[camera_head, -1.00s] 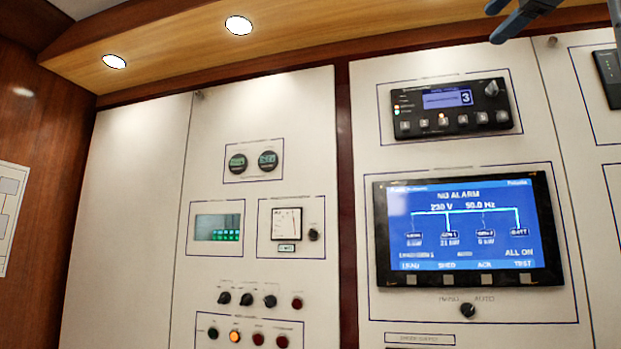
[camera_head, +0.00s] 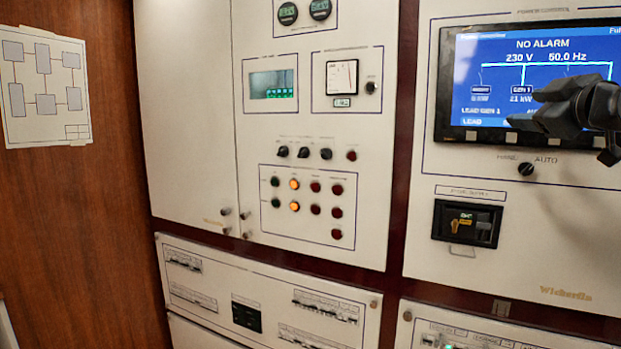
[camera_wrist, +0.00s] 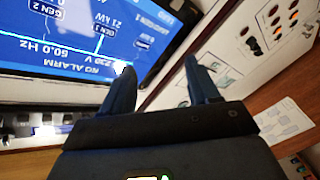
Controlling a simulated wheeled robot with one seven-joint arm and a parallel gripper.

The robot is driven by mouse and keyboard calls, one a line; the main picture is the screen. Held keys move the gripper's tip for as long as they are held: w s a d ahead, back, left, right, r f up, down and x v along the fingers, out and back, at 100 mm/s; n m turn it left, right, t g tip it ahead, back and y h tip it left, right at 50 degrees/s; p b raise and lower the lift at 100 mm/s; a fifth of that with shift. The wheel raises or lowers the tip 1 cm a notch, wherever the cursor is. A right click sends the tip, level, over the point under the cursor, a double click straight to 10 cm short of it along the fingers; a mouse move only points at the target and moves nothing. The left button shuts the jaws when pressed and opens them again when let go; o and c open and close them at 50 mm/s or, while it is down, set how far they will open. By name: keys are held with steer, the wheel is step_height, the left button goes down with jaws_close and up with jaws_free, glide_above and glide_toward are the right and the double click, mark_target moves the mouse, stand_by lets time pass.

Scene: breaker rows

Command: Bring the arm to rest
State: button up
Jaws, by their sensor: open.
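My gripper (camera_head: 540,105) is at the right of the head view, dark, in front of the lower part of the blue display screen (camera_head: 480,75). In the wrist view my gripper (camera_wrist: 160,75) has its two fingers spread apart with nothing between them. The screen (camera_wrist: 50,30) fills the upper left there, upside down, reading NO ALARM, 230 V and 50.0 Hz. The gripper hides part of the screen in the head view. I cannot tell how far it is from the screen.
A panel of knobs and indicator lamps (camera_head: 308,206), two lit orange, is left of the screen. A dark breaker unit (camera_head: 467,223) sits below the screen. Breaker rows (camera_head: 326,306) are at the bottom. A diagram sheet (camera_head: 45,120) hangs on the wooden wall at left.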

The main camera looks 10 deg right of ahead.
steer(key=s+a+f+m, duration=0.1)
steer(key=a+f+m, duration=0.15)
steer(key=f, duration=0.85)
steer(key=s+a+f+m, duration=0.15)
steer(key=a+f, duration=0.25)
steer(key=f, duration=0.7)
steer(key=s+a+f+m+g, duration=0.1)
steer(key=s+a+f, duration=0.45)
steer(key=f, duration=0.35)
steer(key=s+a+f+m, duration=0.1)
steer(key=s+a+f, duration=0.3)
steer(key=s+f, duration=0.35)
steer(key=s+a+f+m+g, duration=0.1)
steer(key=s+a+f, duration=0.25)
steer(key=s, duration=0.55)
steer(key=s+a+f, duration=0.3)
steer(key=s+f, duration=0.1)
steer(key=s, duration=0.5)
steer(key=s+a+r+y, duration=0.1)
steer(key=s+a+r, duration=0.1)
steer(key=s, duration=0.7)
steer(key=s+a+r+y, duration=0.1)
steer(key=s+r, duration=0.1)
steer(key=s, duration=0.7)
steer(key=shift+s+a+m+g, duration=0.3)
steer(key=shift+s+a+g, duration=0.05)
steer(key=shift+g, duration=0.05)
